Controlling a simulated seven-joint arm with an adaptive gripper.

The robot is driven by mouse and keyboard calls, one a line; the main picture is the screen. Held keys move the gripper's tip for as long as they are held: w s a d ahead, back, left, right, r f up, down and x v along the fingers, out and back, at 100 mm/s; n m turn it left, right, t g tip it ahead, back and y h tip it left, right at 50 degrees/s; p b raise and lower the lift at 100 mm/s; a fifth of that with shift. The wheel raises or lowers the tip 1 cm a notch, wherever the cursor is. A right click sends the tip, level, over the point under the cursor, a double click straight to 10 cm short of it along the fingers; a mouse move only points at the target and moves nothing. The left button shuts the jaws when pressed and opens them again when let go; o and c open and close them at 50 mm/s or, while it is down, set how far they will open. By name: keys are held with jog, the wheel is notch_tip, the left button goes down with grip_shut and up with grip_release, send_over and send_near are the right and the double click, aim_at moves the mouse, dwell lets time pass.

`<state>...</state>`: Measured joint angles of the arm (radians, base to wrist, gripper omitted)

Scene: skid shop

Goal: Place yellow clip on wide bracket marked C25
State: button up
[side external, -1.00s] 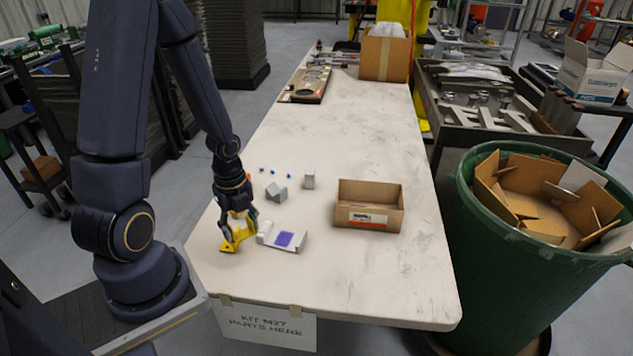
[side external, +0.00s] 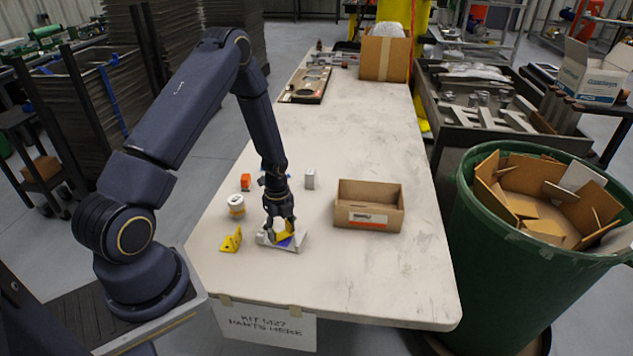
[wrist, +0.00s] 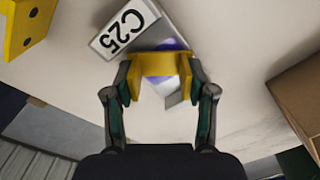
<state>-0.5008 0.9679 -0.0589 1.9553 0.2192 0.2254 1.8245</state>
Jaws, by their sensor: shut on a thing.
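My gripper (side external: 280,224) is shut on a small yellow clip (side external: 285,236), a U-shaped piece held across the fingers. In the wrist view the clip (wrist: 160,65) lies between the fingertips of my gripper (wrist: 160,88). The wide bracket (side external: 298,245) is pale grey with a purple patch and lies on the table directly under the clip. Its C25 label (wrist: 124,27) shows in the wrist view, beyond the clip. The clip covers part of the bracket and the purple patch. I cannot tell whether clip and bracket touch.
A yellow angled bracket (side external: 231,240) with holes stands left of the wide bracket. An open cardboard box (side external: 370,220) is to the right. The table front is clear.

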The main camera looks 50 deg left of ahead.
jog(key=shift+f, duration=0.2)
jog(key=shift+f, duration=0.15)
jog(key=o, duration=0.9)
jog(key=shift+o, duration=0.2)
